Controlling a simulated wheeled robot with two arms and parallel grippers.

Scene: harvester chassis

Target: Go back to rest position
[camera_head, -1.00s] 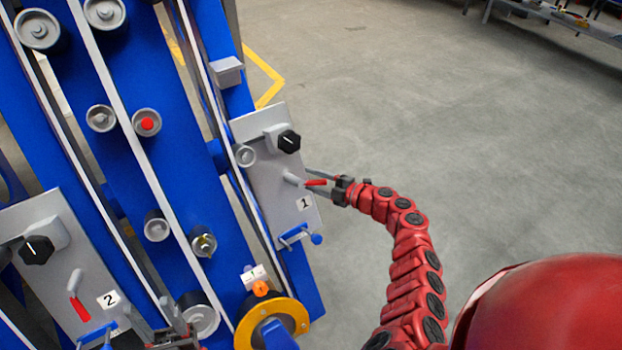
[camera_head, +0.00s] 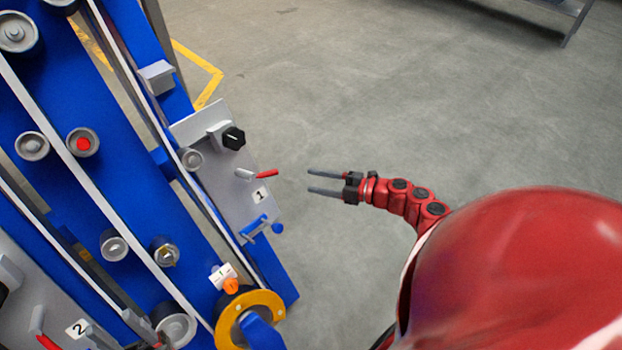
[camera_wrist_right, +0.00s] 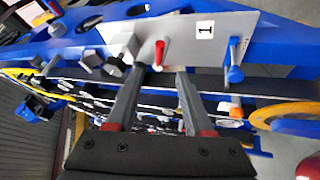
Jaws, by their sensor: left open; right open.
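My right gripper (camera_head: 309,180) is open and empty, to the right of panel 1 (camera_head: 232,185) in the head view. Its fingers point left, apart from the panel's red-tipped switch lever (camera_head: 265,174). In the right wrist view the open fingers (camera_wrist_right: 160,76) show with empty space between them, and the red lever (camera_wrist_right: 160,52) appears beyond.
The blue chassis (camera_head: 135,165) with rollers and white belts fills the left side. A yellow ring (camera_head: 272,301) with a blue handle sits at its lower end. The grey floor (camera_head: 400,90) to the right is clear. A bench leg (camera_head: 575,25) shows at the top right.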

